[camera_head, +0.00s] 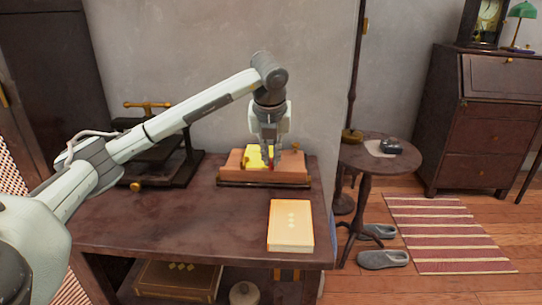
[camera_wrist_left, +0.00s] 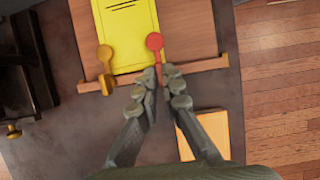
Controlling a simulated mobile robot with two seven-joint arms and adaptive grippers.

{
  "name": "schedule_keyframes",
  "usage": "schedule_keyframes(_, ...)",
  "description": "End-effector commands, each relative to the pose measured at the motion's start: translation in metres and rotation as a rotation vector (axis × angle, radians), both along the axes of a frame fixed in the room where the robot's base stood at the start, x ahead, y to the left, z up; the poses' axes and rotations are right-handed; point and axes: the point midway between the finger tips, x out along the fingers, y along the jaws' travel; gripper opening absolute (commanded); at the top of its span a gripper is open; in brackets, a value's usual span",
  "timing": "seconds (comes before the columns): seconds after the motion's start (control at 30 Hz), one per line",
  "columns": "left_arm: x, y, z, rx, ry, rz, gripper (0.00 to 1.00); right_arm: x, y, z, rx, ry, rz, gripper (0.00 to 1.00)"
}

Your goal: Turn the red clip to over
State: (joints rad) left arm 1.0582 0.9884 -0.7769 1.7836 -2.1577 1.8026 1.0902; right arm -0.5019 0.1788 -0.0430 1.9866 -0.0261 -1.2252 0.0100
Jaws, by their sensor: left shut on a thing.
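The red clip (camera_wrist_left: 155,42) shows in the left wrist view as a round red head with a narrow red stem, at the edge of a wooden stand. My left gripper (camera_wrist_left: 162,75) is shut on its stem. In the head view my left gripper (camera_head: 271,150) reaches down to the front of the wooden stand (camera_head: 235,168), and the red clip (camera_head: 271,168) is a tiny red spot there. A yellow booklet (camera_wrist_left: 127,25) lies on the stand, left of the red clip. My right gripper is not in view.
A gold clip (camera_wrist_left: 105,60) sits left of the red one. A cream book (camera_head: 291,226) lies on the dark table (camera_head: 190,220), right of its middle. A dark press with a brass handle (camera_head: 148,105) stands at the table's back left. The table's front left is clear.

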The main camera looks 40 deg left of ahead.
Motion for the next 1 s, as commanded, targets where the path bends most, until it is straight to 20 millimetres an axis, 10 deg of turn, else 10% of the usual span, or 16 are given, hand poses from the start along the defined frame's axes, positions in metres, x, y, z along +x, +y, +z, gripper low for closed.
schedule_keyframes(0.17,0.000,0.000,0.001,-0.001,-0.003,0.002,0.00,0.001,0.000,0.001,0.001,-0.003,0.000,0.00)
schedule_keyframes(0.37,0.000,0.000,0.001,-0.001,-0.002,0.001,0.28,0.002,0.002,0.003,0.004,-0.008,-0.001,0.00)
schedule_keyframes(0.73,-0.001,-0.001,0.006,-0.001,-0.002,-0.001,0.28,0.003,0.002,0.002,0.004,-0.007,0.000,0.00)
schedule_keyframes(1.0,-0.017,-0.011,0.054,-0.001,-0.008,-0.001,0.28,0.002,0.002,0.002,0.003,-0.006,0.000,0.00)
